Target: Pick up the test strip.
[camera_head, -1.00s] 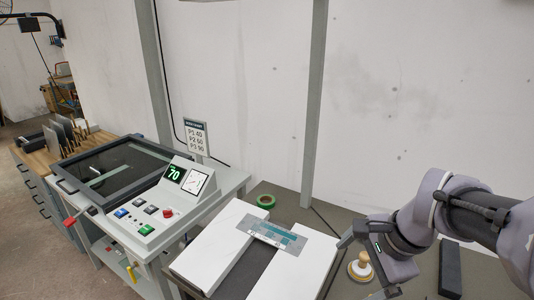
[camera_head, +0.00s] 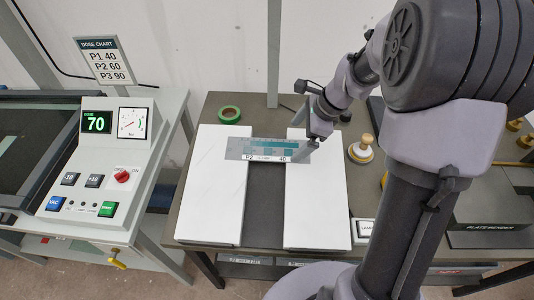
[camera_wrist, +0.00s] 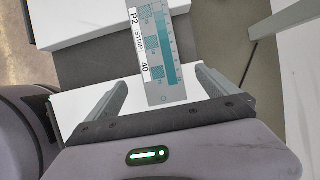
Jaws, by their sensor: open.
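The test strip (camera_head: 250,149) is a flat grey piece with teal patches, marked P2 and 40. It lies across the gap between two white slabs, the left slab (camera_head: 213,205) and the right slab (camera_head: 318,210). My gripper (camera_head: 304,144) is at the strip's right end in the head view. In the wrist view my gripper (camera_wrist: 161,78) is open, with the near end of the strip (camera_wrist: 156,55) showing between its two fingers. I cannot tell how far the fingers are above the strip.
The processor panel (camera_head: 97,165) reads 70, and a dose chart (camera_head: 103,61) stands behind it. A green tape roll (camera_head: 229,114) lies behind the left slab. A wooden-knobbed stamp (camera_head: 361,150) stands right of the right slab. The dark strip of table between the slabs is clear.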

